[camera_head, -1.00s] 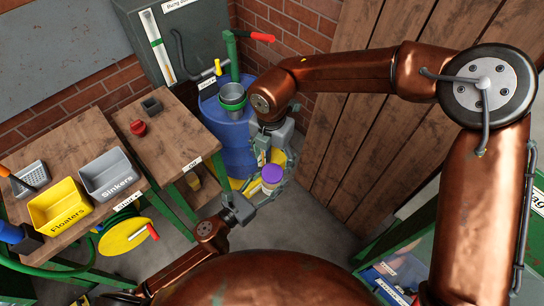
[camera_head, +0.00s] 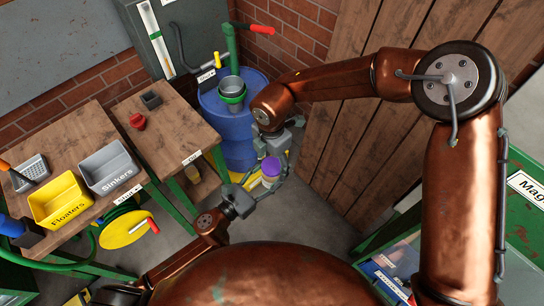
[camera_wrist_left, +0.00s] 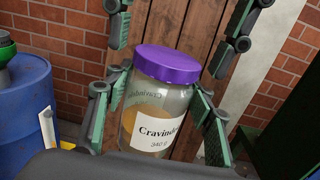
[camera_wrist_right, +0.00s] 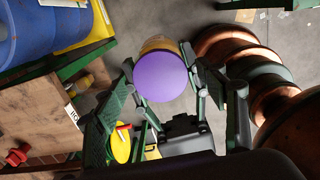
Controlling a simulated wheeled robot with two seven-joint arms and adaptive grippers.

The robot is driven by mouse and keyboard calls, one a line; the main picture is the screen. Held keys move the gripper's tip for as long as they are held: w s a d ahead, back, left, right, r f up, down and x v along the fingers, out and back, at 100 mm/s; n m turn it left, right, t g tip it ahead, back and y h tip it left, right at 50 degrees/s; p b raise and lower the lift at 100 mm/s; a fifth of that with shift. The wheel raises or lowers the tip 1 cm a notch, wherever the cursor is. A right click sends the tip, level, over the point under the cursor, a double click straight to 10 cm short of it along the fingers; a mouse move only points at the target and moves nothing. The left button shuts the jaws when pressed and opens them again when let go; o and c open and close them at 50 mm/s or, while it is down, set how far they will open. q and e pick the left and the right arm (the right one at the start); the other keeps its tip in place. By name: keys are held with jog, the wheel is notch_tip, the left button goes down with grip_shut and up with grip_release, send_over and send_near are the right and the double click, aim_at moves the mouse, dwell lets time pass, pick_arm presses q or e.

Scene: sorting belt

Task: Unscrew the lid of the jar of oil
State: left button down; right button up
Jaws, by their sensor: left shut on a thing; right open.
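The jar (camera_wrist_left: 157,112) is clear with a purple lid (camera_wrist_left: 167,64) and a white label that is partly hidden. It holds something yellowish. My left gripper (camera_wrist_left: 162,108) is shut on the jar's body and holds it slightly tilted in the left wrist view. In the head view the purple lid (camera_head: 271,166) is at the centre, with my left gripper (camera_head: 262,186) around the jar below it. My right gripper (camera_head: 279,148) is open above the lid. In the right wrist view the lid (camera_wrist_right: 161,77) faces me, between the open fingers and apart from them.
A blue barrel (camera_head: 238,145) stands behind the jar. A wooden table (camera_head: 165,135) with a red object (camera_head: 138,121) is to the left. Farther left, another table holds a yellow bin (camera_head: 60,199) and a grey bin (camera_head: 111,171). A plank wall (camera_head: 350,140) is on the right.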

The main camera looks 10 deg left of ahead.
jog(key=shift+c, duration=0.7)
jog(key=c, duration=1.2)
jog(key=shift+o, duration=0.2)
jog(key=n, duration=0.3)
jog(key=o, duration=1.3)
